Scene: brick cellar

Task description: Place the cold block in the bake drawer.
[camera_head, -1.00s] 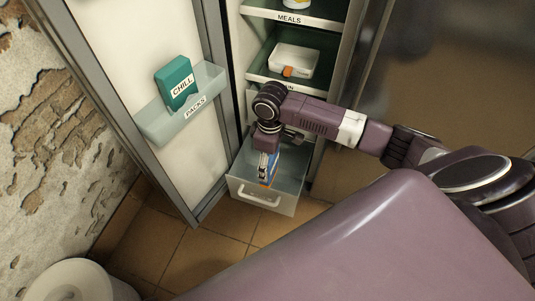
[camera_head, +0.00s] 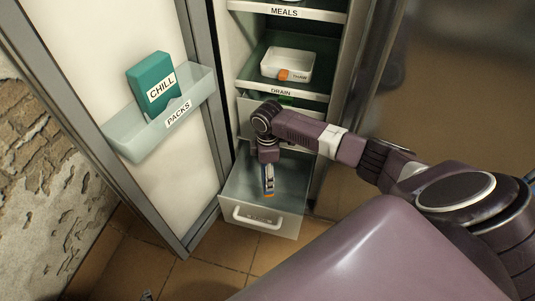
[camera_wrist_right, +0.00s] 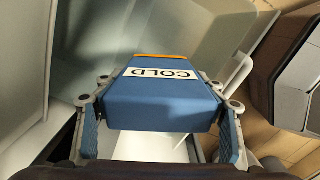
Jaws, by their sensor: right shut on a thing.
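The cold block (camera_wrist_right: 165,100) is blue with an orange band and a white "COLD" label in the right wrist view. My right gripper (camera_wrist_right: 162,112) is shut on it, with one finger on each side. In the head view the right gripper (camera_head: 268,184) points down over the open bottom drawer (camera_head: 285,218), and only a small blue and orange part of the block shows. I cannot tell how deep the block is in the drawer. The drawer is pale and see-through, with a white handle; its label is not readable.
Above is a "DRAIN" shelf (camera_head: 280,92) with a white tray (camera_head: 301,66) and an orange-tagged item, below a "MEALS" shelf (camera_head: 284,13). The open door (camera_head: 95,40) at left carries a "PACKS" holder (camera_head: 130,142) with a teal "CHILL" pack (camera_head: 152,84).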

